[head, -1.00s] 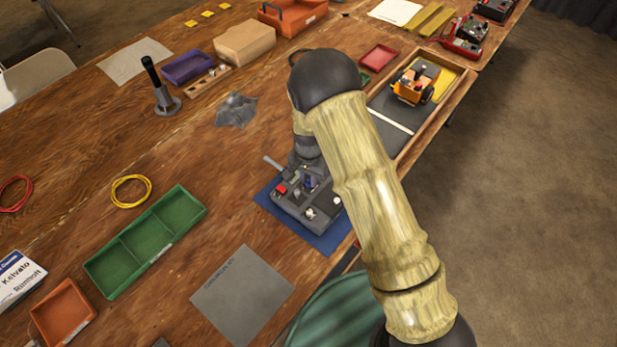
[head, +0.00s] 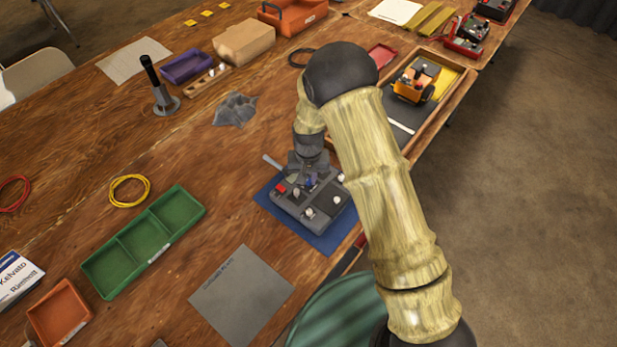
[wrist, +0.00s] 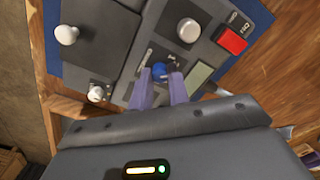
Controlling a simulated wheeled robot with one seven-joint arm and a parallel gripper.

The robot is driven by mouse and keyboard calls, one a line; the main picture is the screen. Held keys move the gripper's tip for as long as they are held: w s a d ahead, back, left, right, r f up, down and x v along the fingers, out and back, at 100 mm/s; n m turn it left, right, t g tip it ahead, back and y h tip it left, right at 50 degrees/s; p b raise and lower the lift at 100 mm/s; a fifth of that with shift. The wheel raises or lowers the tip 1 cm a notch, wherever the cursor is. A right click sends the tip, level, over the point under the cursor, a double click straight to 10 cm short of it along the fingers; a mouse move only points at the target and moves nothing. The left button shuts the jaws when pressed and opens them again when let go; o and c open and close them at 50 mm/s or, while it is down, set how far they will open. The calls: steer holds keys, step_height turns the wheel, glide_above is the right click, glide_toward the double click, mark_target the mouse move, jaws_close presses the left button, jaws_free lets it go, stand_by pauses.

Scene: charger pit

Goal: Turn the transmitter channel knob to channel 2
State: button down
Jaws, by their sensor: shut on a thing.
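The transmitter (head: 297,209) is a dark grey box on a blue mat, with a red button, pale knobs and a blue knob. In the wrist view its panel (wrist: 125,73) fills the upper half, and the blue channel knob (wrist: 159,69) sits near the middle. My gripper (wrist: 161,78) reaches it from below, with its two fingers on either side of the knob and shut on it. Small markings around the knob are too blurred to read. In the head view my gripper (head: 307,179) is over the back of the transmitter and partly hides its panel.
The blue mat (head: 326,243) lies at the table's right edge. Close by are a grey cutting mat (head: 240,295), a green tray (head: 144,242) and a crumpled grey cloth (head: 236,109). A wooden-framed pit with an orange vehicle (head: 415,79) lies behind my arm.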

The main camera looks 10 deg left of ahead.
steer(key=shift+n, duration=0.5)
steer(key=c, duration=1.3)
jaws_free()
steer(key=shift+c, duration=0.2)
steer(key=shift+r, duration=0.15)
step_height(320, 180, up, 17)
steer(key=b, duration=0.1)
steer(key=shift+b, duration=0.35)
